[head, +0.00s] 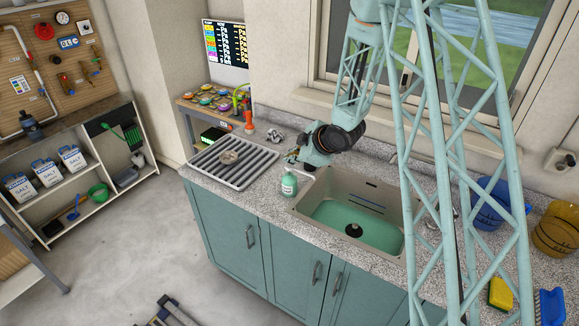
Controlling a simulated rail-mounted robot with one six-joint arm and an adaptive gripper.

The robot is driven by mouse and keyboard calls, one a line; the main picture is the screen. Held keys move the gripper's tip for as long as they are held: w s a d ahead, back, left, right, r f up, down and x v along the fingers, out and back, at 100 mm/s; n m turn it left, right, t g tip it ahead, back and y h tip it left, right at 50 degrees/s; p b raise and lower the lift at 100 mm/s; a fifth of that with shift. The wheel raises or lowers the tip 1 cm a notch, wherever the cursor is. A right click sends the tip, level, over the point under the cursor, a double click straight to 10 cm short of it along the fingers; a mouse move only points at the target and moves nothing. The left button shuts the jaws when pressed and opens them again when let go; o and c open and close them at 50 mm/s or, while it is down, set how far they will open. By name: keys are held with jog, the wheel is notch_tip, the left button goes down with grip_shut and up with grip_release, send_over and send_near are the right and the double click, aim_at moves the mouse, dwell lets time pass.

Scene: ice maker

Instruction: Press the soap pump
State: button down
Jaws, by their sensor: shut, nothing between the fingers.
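The soap bottle (289,186) is green with a white label and a pump top. It stands upright on the speckled counter, at the left rim of the sink. My gripper (291,156) is shut and empty. In the head view it appears above the bottle, near its pump top. I cannot tell whether the fingertips touch the pump, as the gap is too small to judge.
The sink (345,212) lies right of the bottle. A ribbed drying rack (238,166) with a small dish lies left.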

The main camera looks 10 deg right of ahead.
jog(key=shift+r, duration=0.1)
jog(key=shift+r+p, duration=1.55)
jog(key=shift+r, duration=0.85)
jog(key=shift+s+d+r, duration=0.1)
jog(key=shift+d+r, duration=0.1)
jog(key=shift+r, duration=0.15)
jog(key=s+d+r+m+g+h+b, duration=0.1)
jog(key=s+d+r+m+h+b, duration=0.25)
jog(key=s+r, duration=0.6)
jog(key=s+d+r+m+h+b, duration=0.2)
jog(key=s+d+r+m+b, duration=0.25)
jog(key=s+r, duration=0.5)
jog(key=s+a+f+m+g+b, duration=0.1)
jog(key=s+a+m+b, duration=0.1)
jog(key=s, duration=1.1)
jog(key=s+a+f+m+g+y+b, duration=0.1)
jog(key=s+a+m+b, duration=0.1)
jog(key=s, duration=1.1)
jog(key=s+a+f+m+g+b, duration=0.1)
jog(key=s+a+b, duration=0.3)
jog(key=s, duration=0.9)
jog(key=shift+s+a+f+m, duration=0.15)
jog(key=shift+s+m, duration=0.15)
jog(key=shift+m, duration=0.3)
jog(key=shift+y, duration=0.25)
